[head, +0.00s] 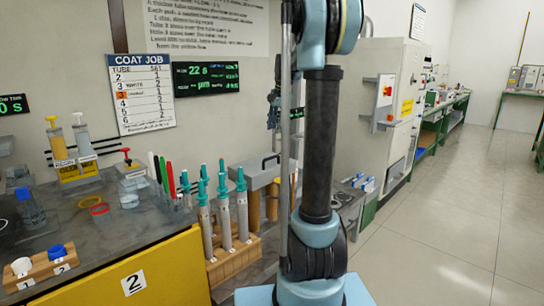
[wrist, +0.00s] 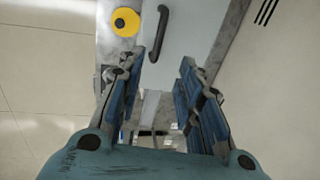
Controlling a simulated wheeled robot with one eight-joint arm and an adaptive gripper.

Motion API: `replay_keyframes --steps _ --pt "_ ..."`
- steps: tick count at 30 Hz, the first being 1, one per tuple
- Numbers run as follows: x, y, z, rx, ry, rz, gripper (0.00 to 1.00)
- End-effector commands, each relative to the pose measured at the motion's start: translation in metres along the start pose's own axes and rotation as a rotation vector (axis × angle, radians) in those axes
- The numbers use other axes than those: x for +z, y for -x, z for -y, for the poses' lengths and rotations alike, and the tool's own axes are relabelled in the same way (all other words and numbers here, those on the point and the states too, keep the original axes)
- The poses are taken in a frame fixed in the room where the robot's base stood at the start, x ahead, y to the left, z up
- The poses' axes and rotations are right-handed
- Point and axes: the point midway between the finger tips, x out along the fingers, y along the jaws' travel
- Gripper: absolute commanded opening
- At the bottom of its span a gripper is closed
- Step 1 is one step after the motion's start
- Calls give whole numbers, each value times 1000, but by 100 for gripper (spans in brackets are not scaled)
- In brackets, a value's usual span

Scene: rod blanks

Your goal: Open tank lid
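My gripper (wrist: 162,60) shows in the wrist view with its two blue-padded fingers apart and nothing held between them. Beyond the fingertips is a pale grey panel (wrist: 188,30) with a dark curved handle (wrist: 160,28). The handle is beyond the fingers and no contact shows. I cannot tell for sure that this panel is the tank lid. In the head view a grey box (head: 252,178) with a dark handle on top stands behind the rod rack, partly hidden by my arm. Its top looks closed. My gripper is out of the head view.
In the wrist view a yellow round part (wrist: 126,22) with a dark centre sits left of the handle. In the head view a wooden rack (head: 232,262) holds several teal-topped tubes on the bench. A white cabinet (head: 350,95) stands behind my arm. Open floor (head: 440,220) lies to the right.

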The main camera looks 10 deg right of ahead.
Motion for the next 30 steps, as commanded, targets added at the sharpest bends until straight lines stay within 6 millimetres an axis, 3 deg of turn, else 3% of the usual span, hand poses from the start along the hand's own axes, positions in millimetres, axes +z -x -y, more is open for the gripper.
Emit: replay_keyframes --steps 18,24,30 --pt "0 -109 0 0 2 0 33" --pt "0 -132 0 0 1 0 33" --pt "0 -140 0 0 1 0 33"
